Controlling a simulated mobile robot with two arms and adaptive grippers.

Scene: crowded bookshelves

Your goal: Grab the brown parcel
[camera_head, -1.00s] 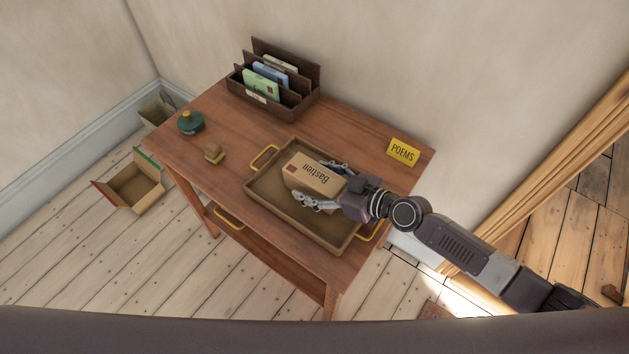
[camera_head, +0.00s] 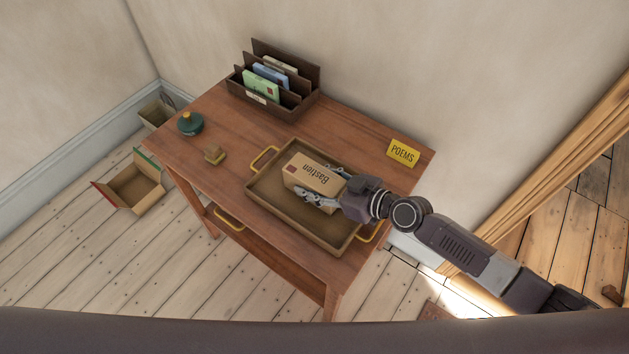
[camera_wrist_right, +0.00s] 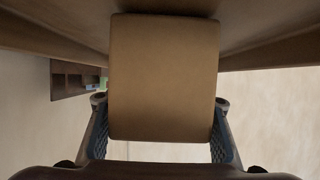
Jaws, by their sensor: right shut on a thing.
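The brown parcel (camera_head: 314,175), a box marked "Bastien" with a small red stamp, is in the brown tray (camera_head: 285,217) on the wooden table. My right gripper (camera_head: 327,185) is shut on the parcel, one finger on each side of its near end. In the right wrist view the parcel (camera_wrist_right: 163,78) fills the middle, with the gripper's pads (camera_wrist_right: 160,135) against both its sides. I cannot tell whether the parcel touches the tray floor. My left gripper is not in view.
A dark letter rack (camera_head: 273,83) with several envelopes stands at the table's back left. Open boxes (camera_head: 133,186) lie on the floor at left.

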